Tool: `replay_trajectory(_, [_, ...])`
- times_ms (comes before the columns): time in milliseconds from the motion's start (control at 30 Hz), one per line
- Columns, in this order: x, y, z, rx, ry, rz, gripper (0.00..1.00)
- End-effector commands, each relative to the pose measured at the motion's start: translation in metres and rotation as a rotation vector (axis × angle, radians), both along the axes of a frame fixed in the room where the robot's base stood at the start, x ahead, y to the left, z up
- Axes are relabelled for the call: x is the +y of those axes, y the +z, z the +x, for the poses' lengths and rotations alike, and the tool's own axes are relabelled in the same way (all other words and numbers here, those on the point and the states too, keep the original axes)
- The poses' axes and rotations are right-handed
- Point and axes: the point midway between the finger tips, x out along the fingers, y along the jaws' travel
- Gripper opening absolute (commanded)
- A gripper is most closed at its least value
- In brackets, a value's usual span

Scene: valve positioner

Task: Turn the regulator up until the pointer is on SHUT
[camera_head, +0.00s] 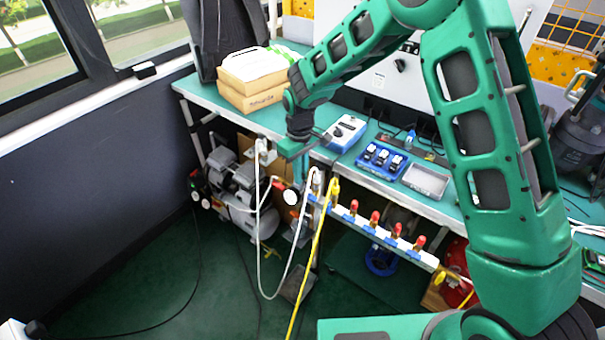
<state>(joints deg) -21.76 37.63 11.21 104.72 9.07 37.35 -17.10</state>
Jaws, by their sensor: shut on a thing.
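My gripper (301,174) points down at the front edge of the green workbench (235,108). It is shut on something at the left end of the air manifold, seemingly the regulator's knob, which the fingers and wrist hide. A round white gauge (291,197) sits just below and left of the fingers; its needle is too small to read. A blue box with a white face (346,132) stands on the bench to the right of my gripper. It may be the positioner, but no pointer or SHUT mark can be made out.
A rail with several red-and-brass valves (375,219) runs along the bench front. White and yellow hoses (322,242) hang beside my gripper. A blue tray (382,160) and grey tray (427,180) lie on the bench. A compressor (232,180) stands underneath. The floor at left is mostly clear.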

Motion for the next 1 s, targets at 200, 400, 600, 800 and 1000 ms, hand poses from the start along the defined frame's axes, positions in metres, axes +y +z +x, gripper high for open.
replay_trajectory(200, [0.0014,0.0002,0.0011,-0.005,-0.195,0.002,0.00])
replay_trajectory(400, [0.0031,0.0002,0.0009,-0.005,-0.385,0.003,0.00])
replay_trajectory(600, [0.0042,0.0004,0.0011,-0.007,-0.564,0.002,0.00])
replay_trajectory(800, [0.0055,0.0006,0.0013,-0.006,-0.710,0.004,0.00])
replay_trajectory(1000, [0.0059,0.0008,0.0016,-0.008,-0.810,0.004,0.00])
